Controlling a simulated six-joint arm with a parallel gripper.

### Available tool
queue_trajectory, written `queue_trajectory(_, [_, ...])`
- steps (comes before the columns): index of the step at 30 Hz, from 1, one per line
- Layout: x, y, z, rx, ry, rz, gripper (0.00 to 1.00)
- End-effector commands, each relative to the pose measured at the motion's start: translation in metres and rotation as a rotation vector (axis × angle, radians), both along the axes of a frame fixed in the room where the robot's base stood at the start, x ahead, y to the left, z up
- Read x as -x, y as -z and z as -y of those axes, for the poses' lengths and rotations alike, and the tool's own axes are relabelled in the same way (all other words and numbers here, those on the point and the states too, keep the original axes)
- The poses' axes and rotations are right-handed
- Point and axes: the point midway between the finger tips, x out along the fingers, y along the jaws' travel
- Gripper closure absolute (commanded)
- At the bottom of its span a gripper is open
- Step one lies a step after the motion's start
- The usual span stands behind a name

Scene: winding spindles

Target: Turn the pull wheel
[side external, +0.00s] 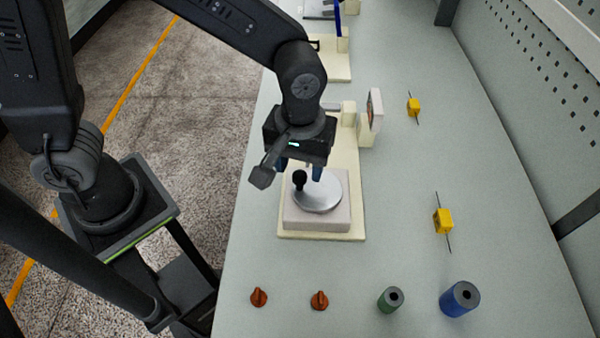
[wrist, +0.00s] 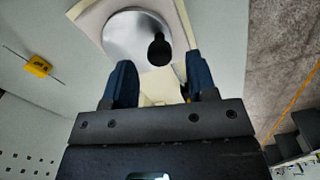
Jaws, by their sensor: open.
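The pull wheel (side external: 322,194) is a silver disc lying flat on a pale square block, with a black knob (side external: 299,180) standing near its rim. The wheel (wrist: 128,34) and knob (wrist: 159,50) also show in the wrist view, just beyond my fingertips. My gripper (side external: 299,171) hangs over the back part of the wheel, pointing down. In the wrist view my gripper (wrist: 160,82) has its two blue fingers apart, with nothing between them. The knob lies in front of the gap, nearer the right finger. I cannot tell whether a finger touches the wheel.
A cream base board (side external: 350,222) carries the wheel block, with a white upright part (side external: 374,112) behind. Yellow pieces on rods (side external: 443,221) lie right. Orange knobs (side external: 319,300), a green spool (side external: 390,299) and a blue spool (side external: 459,299) stand in front. The table between is clear.

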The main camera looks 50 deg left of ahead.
Motion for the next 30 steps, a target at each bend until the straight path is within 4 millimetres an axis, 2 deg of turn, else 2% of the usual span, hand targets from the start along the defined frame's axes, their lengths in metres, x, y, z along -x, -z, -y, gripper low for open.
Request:
queue_trajectory(1, [0.001,0.009,0.0,-0.002,0.0,-0.004,0.48])
queue_trajectory(6, [0.0,0.028,0.0,0.0,0.0,-0.001,0.48])
queue_trajectory(18, [0.0,0.036,0.0,0.0,0.0,0.001,0.48])
queue_trajectory(30, [0.0,0.035,0.0,0.001,0.0,0.001,0.85])
